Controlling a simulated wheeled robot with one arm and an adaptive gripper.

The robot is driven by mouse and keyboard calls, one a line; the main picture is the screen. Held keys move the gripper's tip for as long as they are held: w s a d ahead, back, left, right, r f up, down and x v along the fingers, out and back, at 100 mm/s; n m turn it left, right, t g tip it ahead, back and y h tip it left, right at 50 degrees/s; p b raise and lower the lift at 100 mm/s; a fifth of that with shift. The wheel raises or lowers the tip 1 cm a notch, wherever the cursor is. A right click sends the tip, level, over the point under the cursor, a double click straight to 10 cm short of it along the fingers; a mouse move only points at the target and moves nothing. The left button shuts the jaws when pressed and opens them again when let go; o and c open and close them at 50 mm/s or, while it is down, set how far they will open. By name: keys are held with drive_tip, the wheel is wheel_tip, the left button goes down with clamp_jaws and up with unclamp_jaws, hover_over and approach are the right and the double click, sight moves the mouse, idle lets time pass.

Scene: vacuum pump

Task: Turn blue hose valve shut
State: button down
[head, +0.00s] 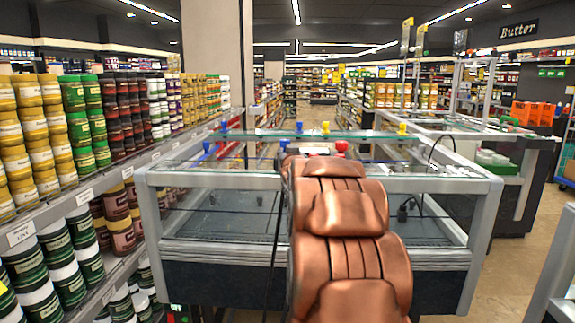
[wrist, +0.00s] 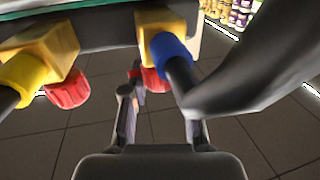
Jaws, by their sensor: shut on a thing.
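In the wrist view, the blue hose valve has a yellow body (wrist: 160,22), a blue collar (wrist: 168,50) with a black hose, and a red handle (wrist: 152,84). My gripper (wrist: 154,98) reaches the red handle, with its fingers around it. The jaws are shut on this handle. The black hose crosses in front of the right finger and hides part of it. The handle's exact angle is hard to tell. In the head view, my copper-coloured arm covers the gripper and this valve.
A neighbouring valve has a red handle (wrist: 68,90) and a yellow collar (wrist: 22,80), left of my gripper. In the head view, a glass-topped case (head: 215,249) stands ahead. Shelves of jars (head: 110,110) line the left. Open floor (head: 520,250) lies at right.

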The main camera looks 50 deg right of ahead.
drive_tip(key=shift+w+a, duration=0.15)
drive_tip(key=shift+a, duration=0.2)
drive_tip(key=c, duration=0.9)
unclamp_jaws()
drive_tip(key=shift+d, duration=0.1)
drive_tip(key=shift+v, duration=6.05)
